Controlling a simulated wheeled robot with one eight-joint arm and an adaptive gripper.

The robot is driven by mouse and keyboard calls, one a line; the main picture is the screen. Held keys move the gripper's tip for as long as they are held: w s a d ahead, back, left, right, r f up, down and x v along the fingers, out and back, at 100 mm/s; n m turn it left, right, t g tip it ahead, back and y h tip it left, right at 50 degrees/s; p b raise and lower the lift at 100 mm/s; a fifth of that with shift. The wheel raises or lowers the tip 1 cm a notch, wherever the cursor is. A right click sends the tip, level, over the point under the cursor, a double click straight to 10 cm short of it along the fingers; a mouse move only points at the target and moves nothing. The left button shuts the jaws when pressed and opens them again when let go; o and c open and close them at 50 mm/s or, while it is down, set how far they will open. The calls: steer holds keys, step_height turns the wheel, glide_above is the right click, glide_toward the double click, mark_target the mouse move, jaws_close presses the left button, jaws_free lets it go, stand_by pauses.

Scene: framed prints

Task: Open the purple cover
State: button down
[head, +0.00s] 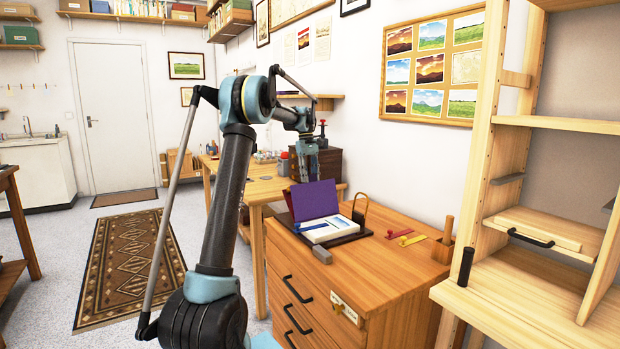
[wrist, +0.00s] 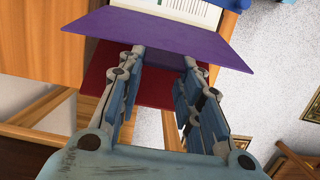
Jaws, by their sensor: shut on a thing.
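The purple cover (head: 316,199) stands raised and tilted at the back of an open book-like item with a white inside (head: 328,228), on a dark board on the wooden cabinet. In the wrist view the cover (wrist: 165,32) spans the top, with its edge at my fingertips. My gripper (wrist: 165,58) is shut on this edge, with its two fingers apart on either side of the grip. In the head view my gripper (head: 307,168) comes down from above at the top edge of the cover; its fingertips are partly hidden there.
The cabinet top (head: 385,262) holds a grey block (head: 321,255), red and yellow tags (head: 405,236), a small arch (head: 360,209) and a wooden holder (head: 442,249). A wooden shelf (head: 490,180) stands at right. A workbench (head: 262,188) is behind. The floor at left has a rug.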

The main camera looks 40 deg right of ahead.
steer(key=shift+w+f+g, duration=0.3)
steer(key=shift+f, duration=0.05)
steer(key=shift+d, duration=0.1)
steer(key=c, duration=1.1)
jaws_free()
steer(key=shift+f, duration=0.1)
steer(key=v, duration=1.2)
steer(key=shift+w+d, duration=0.1)
